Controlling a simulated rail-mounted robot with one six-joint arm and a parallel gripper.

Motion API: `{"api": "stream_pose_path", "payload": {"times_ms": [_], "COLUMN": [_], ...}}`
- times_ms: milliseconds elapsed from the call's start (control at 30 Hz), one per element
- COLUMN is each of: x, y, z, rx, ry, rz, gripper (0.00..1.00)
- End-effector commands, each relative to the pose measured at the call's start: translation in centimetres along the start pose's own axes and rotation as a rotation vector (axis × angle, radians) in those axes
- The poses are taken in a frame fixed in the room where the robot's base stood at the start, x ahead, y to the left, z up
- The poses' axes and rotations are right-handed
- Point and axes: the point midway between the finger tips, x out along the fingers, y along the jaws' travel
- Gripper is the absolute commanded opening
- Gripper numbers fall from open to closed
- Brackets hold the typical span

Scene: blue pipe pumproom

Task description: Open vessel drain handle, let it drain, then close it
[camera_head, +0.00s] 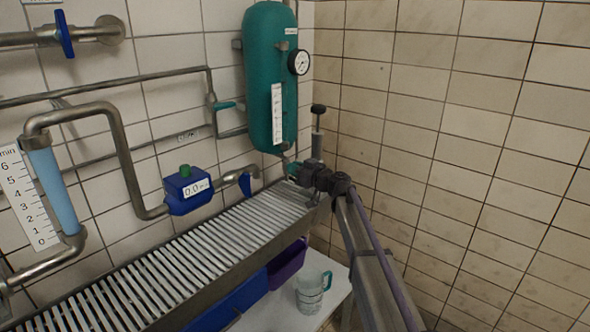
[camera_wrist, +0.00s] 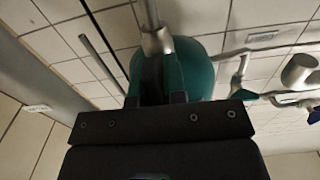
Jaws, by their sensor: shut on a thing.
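The vessel (camera_head: 266,75) is a tall teal tank on the tiled wall, with a pressure gauge and a white level scale. Its thin drain pipe (camera_head: 285,160) comes down from the bottom. My gripper (camera_head: 295,172) is just below the vessel, shut at the drain handle, which is mostly hidden by the gripper; a small teal bit shows there. In the wrist view the vessel (camera_wrist: 198,72) fills the middle behind my dark gripper (camera_wrist: 164,85), and a metal pipe piece (camera_wrist: 155,38) shows past the fingers. The handle's angle and any flow of liquid cannot be made out.
A slatted metal drain grate (camera_head: 180,262) runs along the wall below the vessel. A blue flow meter (camera_head: 187,190) and bent pipes are left of my gripper. A clear jug (camera_head: 311,292) and a purple bin (camera_head: 288,264) are below. A tiled wall (camera_head: 470,150) is at the right.

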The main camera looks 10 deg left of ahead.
Motion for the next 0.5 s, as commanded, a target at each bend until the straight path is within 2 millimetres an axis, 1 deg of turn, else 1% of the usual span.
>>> {"api": "stream_pose_path", "payload": {"times_ms": [267, 500], "x": [-0.03, -0.04], "y": [0.06, 0.18], "z": [0.02, 0.06], "rx": [0.107, 0.298], "ry": [0.0, 0.0], "rz": [0.0, 0.0], "gripper": [0.0, 0.0]}}
